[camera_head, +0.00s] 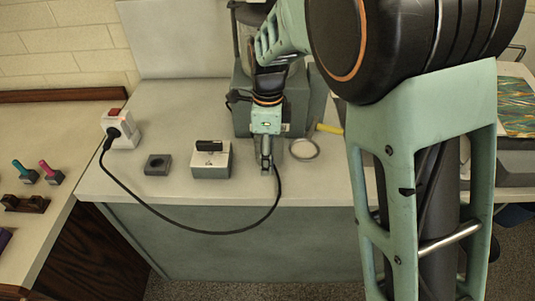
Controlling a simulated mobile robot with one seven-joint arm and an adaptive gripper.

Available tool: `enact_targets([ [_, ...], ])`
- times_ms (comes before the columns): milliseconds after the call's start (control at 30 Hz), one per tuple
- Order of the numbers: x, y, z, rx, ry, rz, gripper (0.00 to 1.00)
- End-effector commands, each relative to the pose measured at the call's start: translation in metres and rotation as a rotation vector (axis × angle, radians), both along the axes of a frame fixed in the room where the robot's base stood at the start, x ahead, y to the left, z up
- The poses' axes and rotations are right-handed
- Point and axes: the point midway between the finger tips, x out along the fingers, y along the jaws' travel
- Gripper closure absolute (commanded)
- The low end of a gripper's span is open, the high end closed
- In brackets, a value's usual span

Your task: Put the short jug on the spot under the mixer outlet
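My gripper (266,160) points down over the grey worktop, near its front edge. Its fingers are seen nearly edge-on, so I cannot tell whether they are open or shut or hold anything. A grey machine body (241,112), possibly the mixer, stands behind my gripper and is largely covered by my arm. Its outlet and the spot under it cannot be made out. A pale round ring shape (304,149) lies just right of my gripper, apart from it. I cannot make out a short jug anywhere.
A black cable (190,227) runs from a plug in a white socket box (122,133), hangs over the worktop's front and rises near my gripper. A switch box (211,160) and dark square block (158,165) stand left. A yellow stick (329,129) lies right.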

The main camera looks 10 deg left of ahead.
Motion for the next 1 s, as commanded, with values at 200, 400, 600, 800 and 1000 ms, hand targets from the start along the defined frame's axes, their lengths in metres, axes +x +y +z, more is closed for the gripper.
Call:
enact_targets([
  [200, 0.001, 0.001, 0.041, 0.004, -0.005, 0.001, 0.42],
  [400, 0.000, 0.000, 0.084, 0.003, -0.005, 0.001, 0.42],
  [600, -0.001, 0.000, 0.111, 0.001, -0.002, 0.000, 0.42],
  [800, -0.002, -0.001, 0.118, 0.000, -0.001, 0.000, 0.42],
  [1000, -0.002, -0.001, 0.118, 0.000, -0.001, 0.000, 0.42],
])
